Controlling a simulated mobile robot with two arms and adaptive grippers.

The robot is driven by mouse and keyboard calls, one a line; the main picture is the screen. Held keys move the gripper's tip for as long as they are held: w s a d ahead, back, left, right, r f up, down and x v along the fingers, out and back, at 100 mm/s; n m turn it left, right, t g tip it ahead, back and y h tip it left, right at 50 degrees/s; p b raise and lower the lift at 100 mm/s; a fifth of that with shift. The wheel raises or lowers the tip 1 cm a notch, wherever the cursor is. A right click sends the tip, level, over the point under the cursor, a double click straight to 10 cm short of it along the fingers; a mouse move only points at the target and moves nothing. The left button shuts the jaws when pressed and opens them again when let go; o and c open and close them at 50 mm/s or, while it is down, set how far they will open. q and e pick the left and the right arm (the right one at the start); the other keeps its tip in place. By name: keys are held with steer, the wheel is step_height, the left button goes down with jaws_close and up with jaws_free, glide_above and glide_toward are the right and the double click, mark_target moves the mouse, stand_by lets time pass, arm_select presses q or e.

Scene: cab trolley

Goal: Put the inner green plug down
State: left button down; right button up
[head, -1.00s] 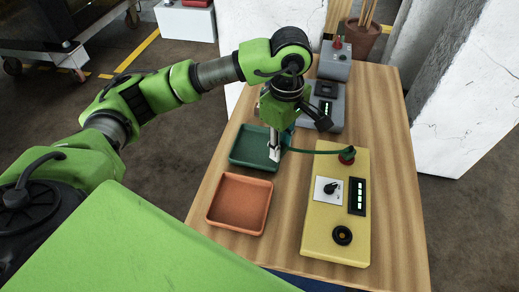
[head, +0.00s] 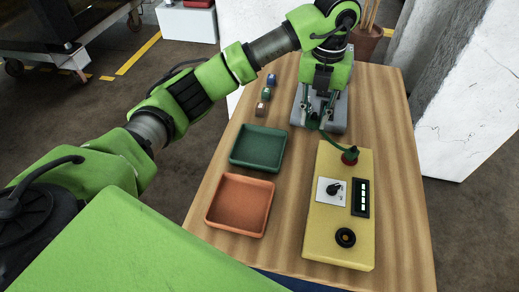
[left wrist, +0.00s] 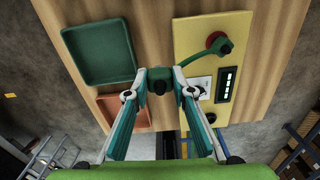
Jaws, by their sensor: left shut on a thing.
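My left gripper (head: 318,112) is shut on the green plug, in front of the grey box (head: 335,122) at the back of the table. In the left wrist view the green plug (left wrist: 160,82) sits between the two fingertips (left wrist: 160,88). A green cable (head: 330,137) runs from it to the yellow box (head: 323,235), ending beside the red button (head: 350,158). The plug is held away from the empty green tray (head: 258,147). The arm and gripper hide much of the grey box. My right gripper is not in view.
An empty orange tray (head: 240,204) lies in front of the green tray. Small blue (head: 271,80), green (head: 266,94) and brownish (head: 260,109) blocks stand behind the trays.

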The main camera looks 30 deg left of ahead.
arm_select(q)
steer(key=shift+n, duration=0.3)
steer(key=shift+a, duration=0.3)
steer(key=s+a+f+p, duration=0.1)
steer(key=a+f, duration=0.1)
steer(key=a, duration=0.2)
steer(key=a+f+p, duration=0.2)
steer(key=a+f, duration=0.1)
steer(key=a, duration=0.1)
steer(key=s+a+f+p, duration=0.1)
steer(key=a+f+p, duration=0.1)
steer(key=a+f, duration=0.1)
steer(key=shift+s+a+f, duration=0.2)
steer(key=shift+s+a, duration=0.1)
steer(key=shift+a, duration=0.1)
steer(key=shift+a+f, duration=0.15)
steer(key=shift+f, duration=0.05)
steer(key=f+p, duration=0.1)
steer(key=f, duration=0.1)
steer(key=a+f+p, duration=0.1)
steer(key=shift+s+f+p, duration=0.15)
steer(key=shift+f+p, duration=0.2)
steer(key=shift+p, duration=0.05)
steer(key=shift+f, duration=0.2)
steer(key=shift+d, duration=0.1)
steer(key=shift+f, duration=0.1)
